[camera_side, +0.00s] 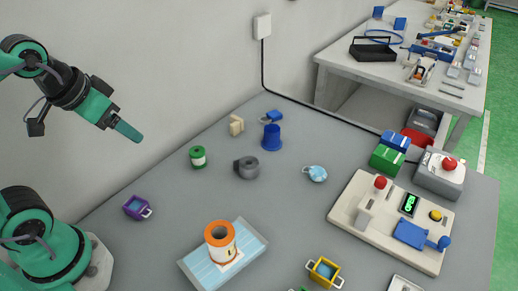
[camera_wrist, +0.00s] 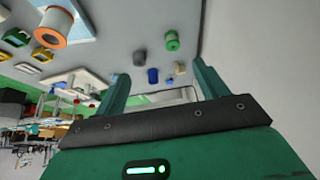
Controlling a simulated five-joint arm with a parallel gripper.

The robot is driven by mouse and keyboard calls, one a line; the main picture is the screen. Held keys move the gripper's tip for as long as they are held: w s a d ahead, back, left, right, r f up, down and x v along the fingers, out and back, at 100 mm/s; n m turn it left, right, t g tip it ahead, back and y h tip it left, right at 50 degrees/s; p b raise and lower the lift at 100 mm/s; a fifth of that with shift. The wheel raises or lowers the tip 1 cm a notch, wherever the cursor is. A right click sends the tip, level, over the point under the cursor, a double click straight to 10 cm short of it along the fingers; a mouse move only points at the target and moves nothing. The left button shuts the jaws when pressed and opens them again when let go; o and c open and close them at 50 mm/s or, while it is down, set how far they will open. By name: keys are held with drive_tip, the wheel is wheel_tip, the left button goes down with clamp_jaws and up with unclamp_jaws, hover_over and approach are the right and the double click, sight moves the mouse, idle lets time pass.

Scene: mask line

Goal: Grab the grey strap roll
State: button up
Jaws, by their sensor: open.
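The grey strap roll (camera_side: 247,167) lies on the grey table near its middle, between a green roll and a blue cup. In the wrist view the strap roll (camera_wrist: 139,57) is small and far off, just above the gap between the fingers. My gripper (camera_side: 128,131) is high above the left part of the table, well apart from the strap roll. In the wrist view my gripper (camera_wrist: 160,82) has its two green fingers spread wide with nothing between them.
A green roll (camera_side: 198,157), a blue cup (camera_side: 271,137) and a beige block (camera_side: 236,125) stand near the strap roll. An orange-topped roll (camera_side: 221,240) stands on a light blue pad (camera_side: 250,240) in front. A white wall (camera_side: 140,60) runs behind the table.

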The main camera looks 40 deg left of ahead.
drive_tip(key=shift+w, duration=0.1)
drive_tip(key=n+g, duration=0.3)
drive_tip(key=g, duration=0.3)
hover_over(249, 168)
drive_tip(key=w+a, duration=0.1)
drive_tip(key=w, duration=0.1)
wheel_tip(249, 168, down, 17)
drive_tip(key=shift+s+a+f, duration=0.1)
drive_tip(key=shift+s+f, duration=0.05)
drive_tip(key=shift+f, duration=1.75)
drive_tip(key=shift+s+a+f, duration=0.1)
drive_tip(key=shift+s+f, duration=0.05)
drive_tip(key=shift+f, duration=1.7)
drive_tip(key=c, duration=1.1)
